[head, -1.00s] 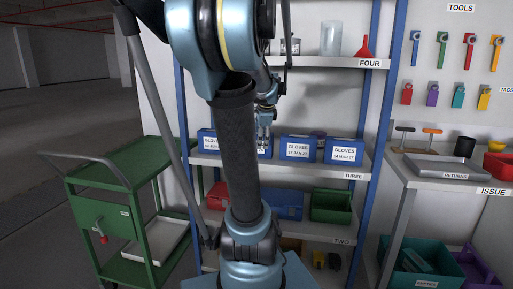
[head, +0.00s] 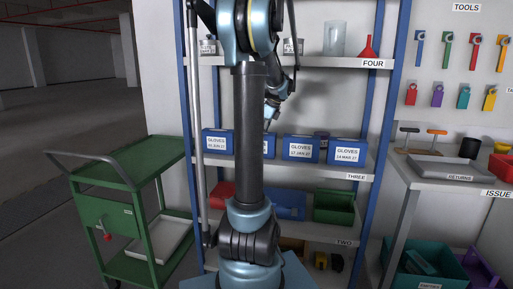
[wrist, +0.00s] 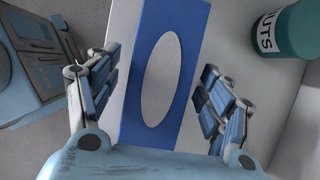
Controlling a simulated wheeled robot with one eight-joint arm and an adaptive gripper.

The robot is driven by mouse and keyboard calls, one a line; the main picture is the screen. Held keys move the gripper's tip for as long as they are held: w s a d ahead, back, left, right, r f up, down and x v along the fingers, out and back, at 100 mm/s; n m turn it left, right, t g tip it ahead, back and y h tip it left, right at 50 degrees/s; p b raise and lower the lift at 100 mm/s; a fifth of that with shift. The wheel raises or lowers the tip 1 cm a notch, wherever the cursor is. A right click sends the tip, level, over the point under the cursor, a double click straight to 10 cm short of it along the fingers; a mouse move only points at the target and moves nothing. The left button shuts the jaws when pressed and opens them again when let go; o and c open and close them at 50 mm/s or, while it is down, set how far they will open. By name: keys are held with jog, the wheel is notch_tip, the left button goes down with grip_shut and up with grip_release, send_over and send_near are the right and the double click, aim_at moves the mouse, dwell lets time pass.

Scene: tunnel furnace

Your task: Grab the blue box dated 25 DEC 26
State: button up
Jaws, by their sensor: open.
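Several blue boxes labelled GLOVES stand in a row on shelf THREE in the head view: a left one (head: 218,153), one partly hidden behind my arm (head: 274,153), one right of it (head: 300,159) and a right one (head: 346,162). Their dates are too small to read surely; the partly hidden box's label is mostly covered. My gripper (head: 268,122) is above the partly hidden box. In the wrist view my gripper (wrist: 157,78) is open, its fingers on either side of a blue box (wrist: 134,105) with a pale oval on top. Gaps show between the fingers and this box.
A teal jar marked NUTS (wrist: 282,30) stands at upper right in the wrist view. Shelf FOUR (head: 340,62) is above the boxes. A green cart (head: 115,165) stands left, and a returns tray (head: 445,169) lies on the right bench.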

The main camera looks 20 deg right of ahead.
jog(key=shift+x, duration=3.25)
jog(key=shift+s+d+f, duration=0.1)
jog(key=shift+s+d, duration=0.05)
jog(key=shift+d, duration=0.05)
jog(key=c, duration=1.3)
